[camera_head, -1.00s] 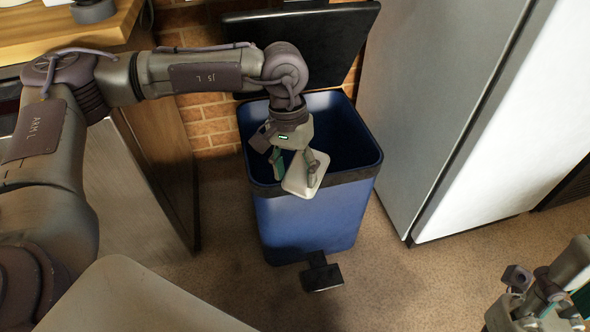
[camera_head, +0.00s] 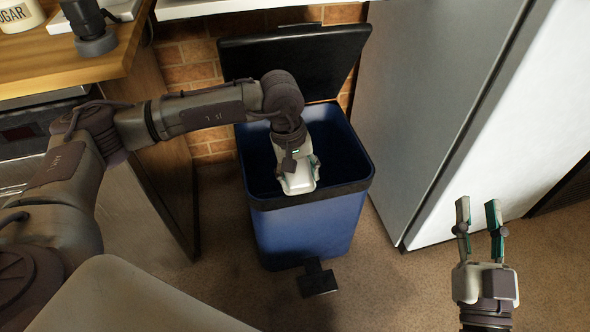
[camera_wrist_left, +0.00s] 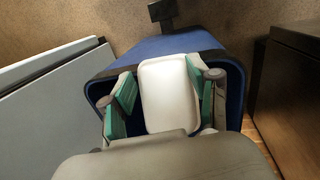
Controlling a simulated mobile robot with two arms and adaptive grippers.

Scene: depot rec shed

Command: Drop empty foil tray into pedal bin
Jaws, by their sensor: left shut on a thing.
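The blue pedal bin (camera_head: 310,222) stands on the floor with its black lid (camera_head: 292,62) raised, and its pedal (camera_head: 318,279) is at the front. My left gripper (camera_head: 298,180) is over the bin's opening, near the front rim. It is shut on the pale foil tray (camera_head: 298,185), which looks small with rounded corners. In the left wrist view the tray (camera_wrist_left: 168,92) sits between the two green-padded fingers, with the blue bin (camera_wrist_left: 165,45) around and below it. My right gripper (camera_head: 478,215) is open and empty, in front of the fridge at the right.
A grey fridge (camera_head: 430,100) stands close to the bin's right. A wooden counter (camera_head: 110,65) with a sugar jar (camera_head: 20,14) is at the left, above a cabinet. A brick wall is behind the bin. The floor in front is clear.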

